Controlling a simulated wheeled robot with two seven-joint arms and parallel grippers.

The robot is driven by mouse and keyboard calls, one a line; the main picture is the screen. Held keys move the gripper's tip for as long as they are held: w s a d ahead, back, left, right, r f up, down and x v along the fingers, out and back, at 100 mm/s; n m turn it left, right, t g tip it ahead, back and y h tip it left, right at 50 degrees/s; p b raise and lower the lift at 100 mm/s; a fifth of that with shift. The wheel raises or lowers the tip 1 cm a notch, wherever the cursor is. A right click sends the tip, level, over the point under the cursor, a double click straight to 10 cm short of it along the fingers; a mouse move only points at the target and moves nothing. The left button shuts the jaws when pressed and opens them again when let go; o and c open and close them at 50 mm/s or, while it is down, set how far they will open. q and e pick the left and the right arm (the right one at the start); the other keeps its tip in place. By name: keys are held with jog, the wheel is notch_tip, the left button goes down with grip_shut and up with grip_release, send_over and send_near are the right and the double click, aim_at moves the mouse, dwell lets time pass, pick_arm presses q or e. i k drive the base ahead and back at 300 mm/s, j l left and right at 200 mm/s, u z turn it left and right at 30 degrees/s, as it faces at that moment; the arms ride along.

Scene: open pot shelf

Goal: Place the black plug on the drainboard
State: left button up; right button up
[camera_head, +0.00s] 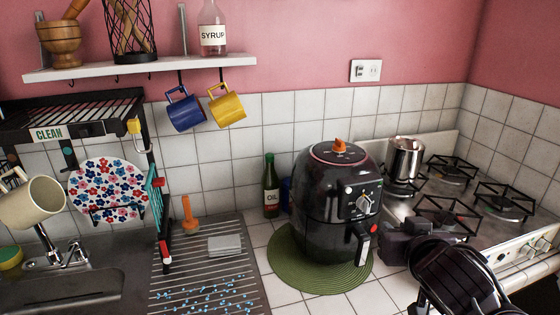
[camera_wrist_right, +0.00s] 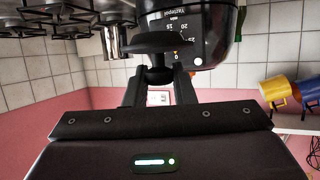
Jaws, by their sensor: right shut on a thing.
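The black plug (camera_wrist_right: 157,45) shows in the right wrist view as a wide dark disc with a short knob. My right gripper (camera_wrist_right: 158,80) is shut on the knob. In the head view my right gripper (camera_head: 398,246) is just right of the black air fryer, in front of the stove; the plug cannot be told apart from the dark gripper there. The drainboard (camera_head: 188,264) is the ridged metal surface left of the air fryer, with blue drops on its front part. My left gripper is not in view.
The air fryer (camera_head: 325,215) stands on a green round mat (camera_head: 290,272) between my right gripper and the drainboard. A green oil bottle (camera_head: 271,190) stands behind.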

aim_at(188, 253)
jog(key=u, duration=1.25)
jog(key=i+l+u, duration=0.1)
jog(key=l+u, duration=0.55)
jog(key=i, duration=0.2)
